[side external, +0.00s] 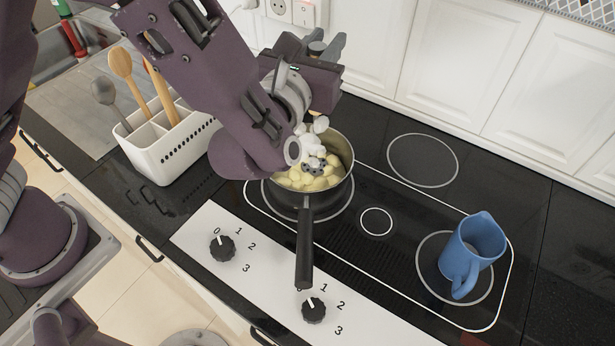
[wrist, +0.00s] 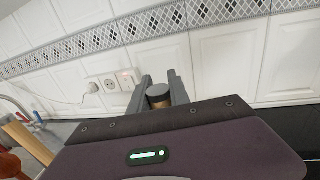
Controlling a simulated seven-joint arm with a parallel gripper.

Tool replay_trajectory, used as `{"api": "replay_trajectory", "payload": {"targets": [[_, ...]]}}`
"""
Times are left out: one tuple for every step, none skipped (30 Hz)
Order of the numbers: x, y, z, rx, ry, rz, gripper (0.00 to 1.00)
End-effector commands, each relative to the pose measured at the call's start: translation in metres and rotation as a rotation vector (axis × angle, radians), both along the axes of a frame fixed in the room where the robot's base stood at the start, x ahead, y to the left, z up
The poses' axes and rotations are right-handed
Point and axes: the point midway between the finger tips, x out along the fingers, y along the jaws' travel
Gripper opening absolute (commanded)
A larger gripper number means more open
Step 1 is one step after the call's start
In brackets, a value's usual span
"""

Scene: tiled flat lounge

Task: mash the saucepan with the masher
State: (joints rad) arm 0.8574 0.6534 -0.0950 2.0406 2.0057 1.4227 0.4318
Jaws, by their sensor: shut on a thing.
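The dark saucepan (side external: 304,245) stands on the left front ring of the hob, its handle toward the front. It holds pale yellow chunks (side external: 292,181) and a whiter heap (side external: 312,138). My gripper (side external: 319,43) is above and behind the pan, shut on the masher. The masher's dark handle end (side external: 317,48) shows between the fingers. In the wrist view the fingers (wrist: 160,86) flank the brownish, dark-capped masher handle (wrist: 158,97). A grey piece with holes (side external: 315,165), apparently the masher's head, shows among the chunks. My arm hides most of the masher's shaft and part of the pan.
A white utensil holder (side external: 160,150) with wooden and grey spoons stands left of the hob. A blue jug (side external: 474,250) stands on the right front ring. Knobs (side external: 222,247) line the front panel. White cupboards and a wall with sockets (wrist: 110,85) are behind. The back right ring is clear.

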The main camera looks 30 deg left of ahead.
Motion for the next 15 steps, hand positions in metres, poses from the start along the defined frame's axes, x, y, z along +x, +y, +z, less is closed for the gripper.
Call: {"api": "replay_trajectory", "payload": {"targets": [[0.000,0.000,-0.007,0.003,0.002,0.000,0.00],[0.000,0.000,-0.010,0.003,0.002,0.000,0.00],[0.000,0.000,-0.013,0.001,0.001,0.000,0.00],[0.000,0.000,-0.015,0.001,0.001,0.000,0.00],[0.000,0.000,-0.015,0.001,0.000,0.000,0.00],[0.000,0.000,-0.016,0.000,-0.001,0.000,0.00],[0.000,0.000,-0.016,-0.001,-0.001,0.000,0.00],[0.000,0.000,-0.015,-0.001,-0.001,0.000,0.00],[0.000,0.000,-0.015,-0.001,-0.001,0.000,0.00],[0.000,0.000,-0.015,-0.001,-0.001,0.000,0.00],[0.000,0.000,-0.015,-0.001,-0.001,0.000,0.00],[0.000,0.000,-0.014,-0.001,-0.001,0.000,0.00],[0.000,0.000,-0.013,-0.002,-0.002,0.000,0.00],[0.000,0.000,-0.009,-0.003,-0.003,0.000,0.00],[0.000,0.000,-0.003,-0.004,-0.005,0.000,0.00]]}}
